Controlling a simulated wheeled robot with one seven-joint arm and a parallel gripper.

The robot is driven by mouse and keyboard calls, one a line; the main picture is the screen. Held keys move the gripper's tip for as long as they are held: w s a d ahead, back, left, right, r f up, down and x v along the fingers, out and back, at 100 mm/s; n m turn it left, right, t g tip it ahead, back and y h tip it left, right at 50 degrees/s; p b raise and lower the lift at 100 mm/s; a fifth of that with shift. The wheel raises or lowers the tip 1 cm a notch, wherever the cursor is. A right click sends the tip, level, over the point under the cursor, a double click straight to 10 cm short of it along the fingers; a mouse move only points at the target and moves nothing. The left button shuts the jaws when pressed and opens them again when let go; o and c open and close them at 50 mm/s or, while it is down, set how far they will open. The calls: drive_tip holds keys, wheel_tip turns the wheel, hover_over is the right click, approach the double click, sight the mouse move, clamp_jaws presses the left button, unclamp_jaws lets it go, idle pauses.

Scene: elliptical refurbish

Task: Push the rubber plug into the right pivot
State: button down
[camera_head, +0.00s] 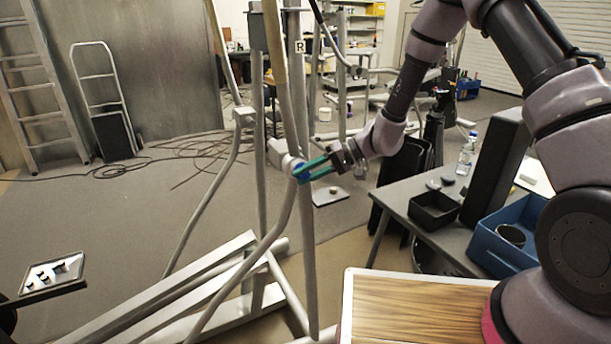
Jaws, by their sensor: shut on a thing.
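My gripper (303,170) has teal fingers and reaches in from the right. The right pivot (278,152) is a pale tube joint on the grey elliptical frame, below the upright post with an "R" label (300,46). The fingertips are right at the open end of this pivot. I cannot tell how deep the blue piece sits in it.
Another pale pivot (243,117) is to the left on the frame. A grey table (400,190) with a black bin (434,210) and a blue crate (497,245) stands at the right. A wood-topped surface (415,310) is at front. Cables (200,150) lie on the floor behind.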

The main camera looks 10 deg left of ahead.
drive_tip(key=c, duration=0.5)
unclamp_jaws()
drive_tip(key=shift+c, duration=0.2)
drive_tip(key=v, duration=1)
drive_tip(key=shift+d+r, duration=0.2)
drive_tip(key=shift+d, duration=0.1)
drive_tip(key=shift+w, duration=0.1)
drive_tip(key=s+d+r+m+t+h, duration=0.4)
drive_tip(key=s+d+r, duration=0.5)
drive_tip(key=d+r, duration=0.4)
drive_tip(key=s+d+r+m+t+h, duration=0.5)
drive_tip(key=s+d+r, duration=0.4)
drive_tip(key=d+r, duration=0.5)
drive_tip(key=shift+d+r+t+h, duration=0.2)
drive_tip(key=shift+r+t+h, duration=0.15)
drive_tip(key=shift+t+h, duration=0.2)
